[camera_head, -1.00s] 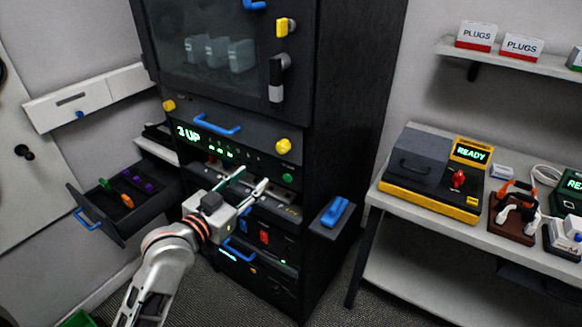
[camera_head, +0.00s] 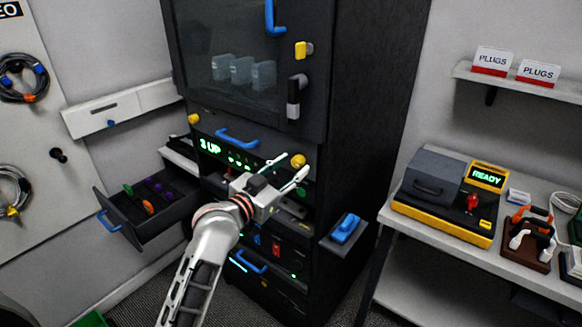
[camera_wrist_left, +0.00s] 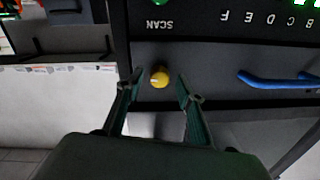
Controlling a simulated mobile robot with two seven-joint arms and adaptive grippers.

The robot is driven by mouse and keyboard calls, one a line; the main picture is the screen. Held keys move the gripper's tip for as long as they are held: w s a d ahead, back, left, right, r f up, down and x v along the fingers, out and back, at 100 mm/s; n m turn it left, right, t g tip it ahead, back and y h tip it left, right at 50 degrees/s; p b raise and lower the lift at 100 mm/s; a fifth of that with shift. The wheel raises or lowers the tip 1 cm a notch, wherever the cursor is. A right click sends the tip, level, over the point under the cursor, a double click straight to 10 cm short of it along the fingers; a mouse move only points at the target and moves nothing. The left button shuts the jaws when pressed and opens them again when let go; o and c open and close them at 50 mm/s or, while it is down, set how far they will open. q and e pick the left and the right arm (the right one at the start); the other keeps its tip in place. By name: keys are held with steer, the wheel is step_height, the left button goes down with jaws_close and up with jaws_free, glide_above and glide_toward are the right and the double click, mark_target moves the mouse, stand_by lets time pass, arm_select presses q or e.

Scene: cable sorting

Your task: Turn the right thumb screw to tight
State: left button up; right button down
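The right thumb screw (camera_head: 298,160) is a yellow round knob at the right end of the dark panel on the rack. It also shows in the left wrist view (camera_wrist_left: 159,77), between the finger lines and just beyond the tips. My left gripper (camera_head: 292,165) is open and empty, with its fingers pointing at the panel around the screw's position. In the wrist view the fingers (camera_wrist_left: 158,98) stand on either side of the knob, apart from it. The left thumb screw (camera_head: 194,118) is a similar yellow knob. My right gripper is not in view.
A blue handle (camera_head: 237,138) crosses the panel between the screws. A green "3 UP" display (camera_head: 211,146) sits below it. An open drawer (camera_head: 125,226) juts out at left. A blue-topped box (camera_head: 345,230) sticks out at right, beside a workbench (camera_head: 422,237).

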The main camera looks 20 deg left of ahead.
arm_select(q)
steer(key=shift+w+d, duration=0.1)
steer(key=shift+w, duration=0.05)
jaws_close()
